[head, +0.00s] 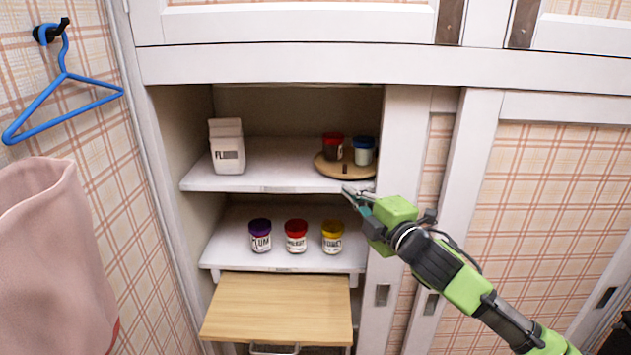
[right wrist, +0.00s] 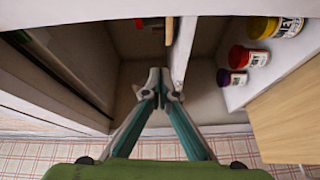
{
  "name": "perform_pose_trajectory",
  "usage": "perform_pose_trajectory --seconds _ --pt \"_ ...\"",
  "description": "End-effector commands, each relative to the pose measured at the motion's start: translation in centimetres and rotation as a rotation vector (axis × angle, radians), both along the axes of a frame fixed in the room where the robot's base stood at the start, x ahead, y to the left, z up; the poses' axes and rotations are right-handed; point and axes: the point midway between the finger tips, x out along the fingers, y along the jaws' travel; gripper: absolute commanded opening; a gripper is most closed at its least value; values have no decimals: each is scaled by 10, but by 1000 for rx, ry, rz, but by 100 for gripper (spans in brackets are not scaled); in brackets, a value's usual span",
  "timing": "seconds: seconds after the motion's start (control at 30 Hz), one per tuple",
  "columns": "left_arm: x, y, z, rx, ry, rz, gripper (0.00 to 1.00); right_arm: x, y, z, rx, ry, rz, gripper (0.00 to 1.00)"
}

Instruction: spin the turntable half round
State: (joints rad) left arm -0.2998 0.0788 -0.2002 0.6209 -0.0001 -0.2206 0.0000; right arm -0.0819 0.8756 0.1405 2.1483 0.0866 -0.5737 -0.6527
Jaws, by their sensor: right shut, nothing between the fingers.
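The turntable (head: 332,170) is a round wooden disc on the right end of the upper cupboard shelf. Two jars stand on it: a dark jar with a red lid (head: 333,148) and a pale jar with a blue lid (head: 364,152). A small dark mark shows on its front part. My right gripper (head: 347,190) is just in front of and below the turntable, by the shelf's front edge, apart from the disc. In the right wrist view its fingertips (right wrist: 159,84) are together with nothing between them. My left gripper is in neither view.
A white carton (head: 227,147) stands left on the upper shelf (head: 265,178). Jars with purple (head: 260,236), red (head: 296,237) and yellow (head: 332,238) lids stand on the lower shelf. A wooden board (head: 278,308) juts out below. The cupboard's white upright (head: 398,140) is close right of the turntable.

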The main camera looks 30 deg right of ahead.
Motion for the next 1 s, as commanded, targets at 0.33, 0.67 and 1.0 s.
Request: perform_pose_trajectory --seconds 0.33,0.67,1.0 --pt "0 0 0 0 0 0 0 10 0 10 -110 -5 19 0" --pt "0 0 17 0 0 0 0 60 -2 10 -106 -4 17 0" --pt "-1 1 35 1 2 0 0 92 -15 8 -112 2 17 0"
